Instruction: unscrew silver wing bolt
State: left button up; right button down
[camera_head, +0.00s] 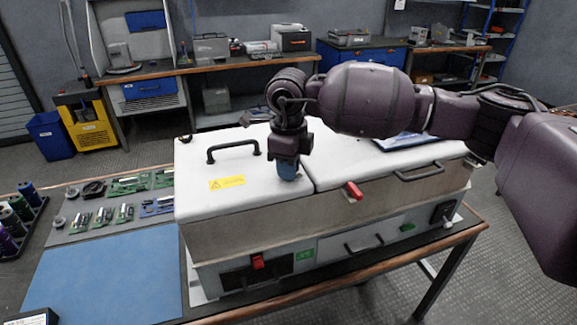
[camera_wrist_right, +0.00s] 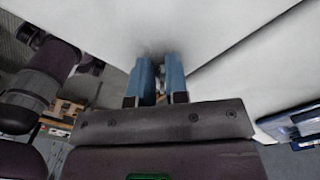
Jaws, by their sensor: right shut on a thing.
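The white-topped capacitor bank (camera_head: 250,200) stands on a table. My right gripper (camera_head: 288,172) points down onto its white lid, just left of the seam between the two lid panels. Its blue fingers show in the right wrist view (camera_wrist_right: 160,75), close together with a narrow gap, their tips at the white surface. They are shut on a small dark-looking piece (camera_wrist_right: 160,98), taken as the silver wing bolt; its shape is mostly hidden between the fingers. My left gripper is not in view.
A black handle (camera_head: 232,150) stands on the lid left of my gripper, with a yellow label (camera_head: 227,183) below it. A red latch (camera_head: 354,190) is on the front edge. A blue mat (camera_head: 105,275) and circuit boards (camera_head: 125,185) lie left.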

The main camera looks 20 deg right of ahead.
jog(key=shift+f, duration=0.15)
dwell(0.8)
jog(key=c, duration=1.1)
grip_release()
jog(key=shift+c, duration=0.2)
jog(key=shift+r, duration=0.2)
notch_tip(320, 180, up, 11)
jog(key=shift+f, duration=0.2)
jog(key=shift+c, duration=0.2)
